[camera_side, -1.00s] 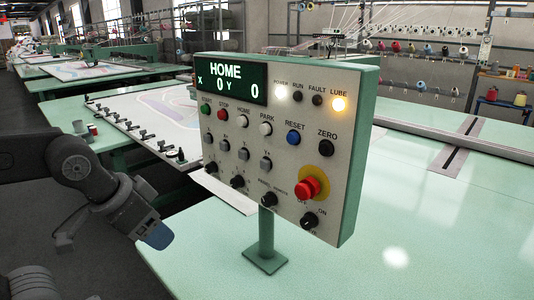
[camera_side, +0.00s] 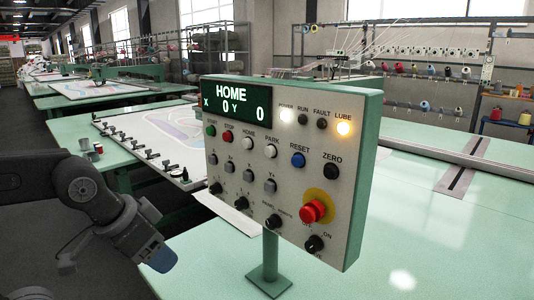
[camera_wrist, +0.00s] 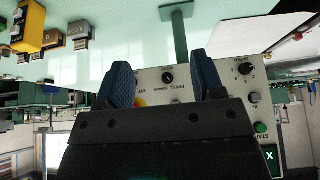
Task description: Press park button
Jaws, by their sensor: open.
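The park button (camera_side: 272,151) is a round white button under the PARK label on the control panel (camera_side: 290,190). It sits between the white HOME button (camera_side: 247,144) and the blue RESET button (camera_side: 298,160). My gripper (camera_side: 163,259) hangs low to the left of the panel, apart from it, with blue fingers. In the wrist view my gripper (camera_wrist: 163,80) is open, its two blue fingers spread and nothing seen between them. The panel (camera_wrist: 225,75) appears upside down behind the fingers there, and the park button cannot be made out.
A red emergency stop (camera_side: 313,210) on a yellow ring stands out at the panel's lower right. The green display (camera_side: 237,99) reads HOME, X 0, Y 0; the POWER and LUBE lamps are lit. The panel's post stands on a pale green table (camera_side: 420,240).

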